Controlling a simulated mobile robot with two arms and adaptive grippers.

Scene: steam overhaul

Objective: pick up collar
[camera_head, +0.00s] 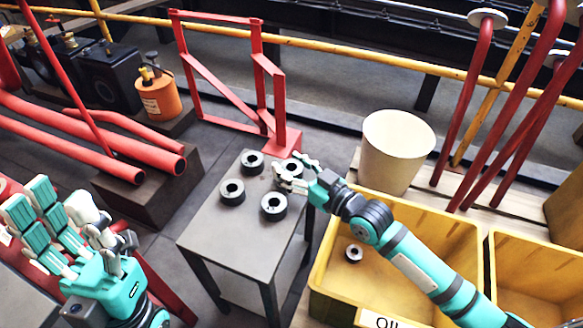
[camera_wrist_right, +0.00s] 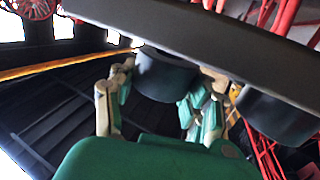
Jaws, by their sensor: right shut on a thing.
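Several dark, thick ring-shaped collars lie on a small grey table (camera_head: 235,238). The one at the table's far right corner (camera_head: 291,166) is partly covered by my right gripper (camera_head: 287,180), whose fingers are closed around it. In the right wrist view, this dark collar (camera_wrist_right: 165,76) sits between the fingers of my right gripper (camera_wrist_right: 160,100), against the tabletop. Other collars are at the back (camera_head: 252,161), left (camera_head: 232,192) and front (camera_head: 273,207) of the table. My left gripper (camera_head: 62,225) is empty, with fingers spread, at the lower left, away from the table.
A yellow bin (camera_head: 335,290) with a small ring part (camera_head: 354,253) inside stands right of the table, under my right arm. A cream bucket (camera_head: 396,150) stands behind it. A red frame (camera_head: 225,85) and red pipes (camera_head: 90,135) are behind and left.

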